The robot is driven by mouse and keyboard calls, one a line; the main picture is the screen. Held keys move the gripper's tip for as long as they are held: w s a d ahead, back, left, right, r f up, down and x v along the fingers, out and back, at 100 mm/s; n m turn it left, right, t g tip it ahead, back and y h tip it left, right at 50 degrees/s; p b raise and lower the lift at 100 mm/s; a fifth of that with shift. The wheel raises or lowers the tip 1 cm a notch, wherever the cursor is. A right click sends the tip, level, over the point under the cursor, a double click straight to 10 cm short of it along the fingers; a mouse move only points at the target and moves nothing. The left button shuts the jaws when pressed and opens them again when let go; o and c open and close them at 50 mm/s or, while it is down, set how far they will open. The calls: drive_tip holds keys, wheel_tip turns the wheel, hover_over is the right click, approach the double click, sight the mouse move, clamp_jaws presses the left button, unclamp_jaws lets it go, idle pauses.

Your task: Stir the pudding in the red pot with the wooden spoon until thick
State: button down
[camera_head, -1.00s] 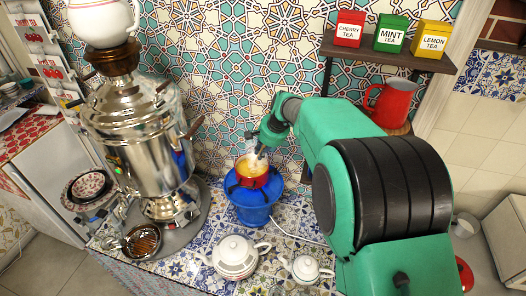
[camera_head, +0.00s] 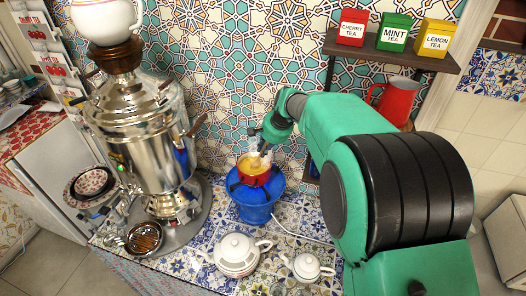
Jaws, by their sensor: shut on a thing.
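The small red pot (camera_head: 254,178) sits on a blue burner (camera_head: 251,205) on the tiled counter. Yellow pudding (camera_head: 252,165) shows inside the pot. My gripper (camera_head: 266,146) is above the pot and is shut on the wooden spoon (camera_head: 262,156). Little of the spoon shows, and its lower end goes down into the pot. The fingers are small and partly hidden by the end of my green arm, which reaches in from the right.
A large silver samovar (camera_head: 148,125) with a white teapot (camera_head: 107,22) on top stands left of the pot. Two white teapots (camera_head: 236,254) (camera_head: 306,267) stand in front. A shelf (camera_head: 385,52) with tea tins and a red jug (camera_head: 397,100) are at the right.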

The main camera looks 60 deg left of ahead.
drive_tip(key=shift+p+v, duration=0.8)
drive_tip(key=shift+v, duration=2.15)
drive_tip(key=shift+r+p, duration=0.75)
drive_tip(key=shift+r, duration=0.75)
